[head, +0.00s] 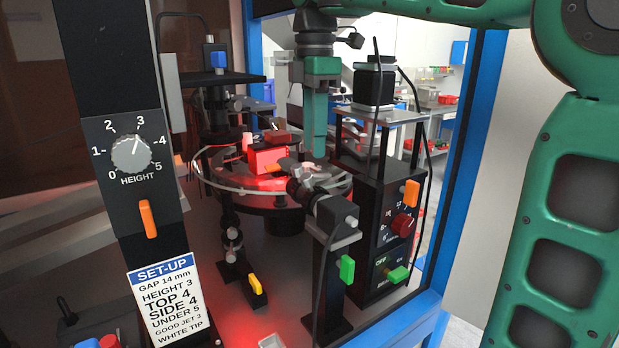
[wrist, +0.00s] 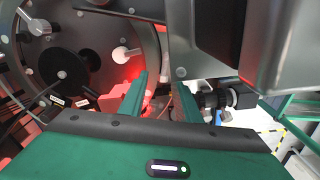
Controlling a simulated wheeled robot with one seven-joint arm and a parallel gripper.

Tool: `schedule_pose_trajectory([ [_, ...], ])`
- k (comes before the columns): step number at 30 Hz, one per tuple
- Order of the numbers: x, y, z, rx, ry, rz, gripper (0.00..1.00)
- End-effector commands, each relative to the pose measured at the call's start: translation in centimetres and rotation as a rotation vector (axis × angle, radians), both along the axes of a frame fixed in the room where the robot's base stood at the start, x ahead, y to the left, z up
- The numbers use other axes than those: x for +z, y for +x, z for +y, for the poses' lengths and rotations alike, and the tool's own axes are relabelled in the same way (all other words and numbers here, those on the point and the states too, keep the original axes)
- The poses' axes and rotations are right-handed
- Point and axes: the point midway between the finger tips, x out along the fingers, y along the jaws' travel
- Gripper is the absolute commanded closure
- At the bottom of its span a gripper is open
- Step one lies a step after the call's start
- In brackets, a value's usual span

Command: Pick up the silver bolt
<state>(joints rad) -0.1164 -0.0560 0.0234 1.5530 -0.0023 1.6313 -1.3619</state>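My gripper (head: 313,156) points straight down over the right part of the round glass disc (head: 233,188) in the head view. In the wrist view my gripper (wrist: 162,82) has its two green fingers apart, with a gap between them. I cannot make out a silver bolt for certain in either view. Small reddish-lit shapes show around the fingertips, too blurred and too small to name. The fingers and nearby fixtures hide part of the disc.
A red-lit block (head: 266,160) stands on the disc left of my gripper. A camera-like cylinder (head: 318,195) on a black post is close in front. A black control box (head: 383,235) with a red knob stands right. A set-up sign (head: 168,300) and height dial (head: 131,154) are at left.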

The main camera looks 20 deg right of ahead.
Motion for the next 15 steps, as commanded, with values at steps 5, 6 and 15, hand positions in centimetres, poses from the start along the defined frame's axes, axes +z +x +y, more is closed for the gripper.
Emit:
schedule_pose_trajectory([
  [5,-1.8,-0.4,0.0,-0.001,0.0,0.003,0.7],
  [6,-2.3,-0.5,0.1,0.001,0.0,0.003,0.7],
  [15,-5.1,-0.6,0.0,0.0,0.0,0.0,0.7],
])
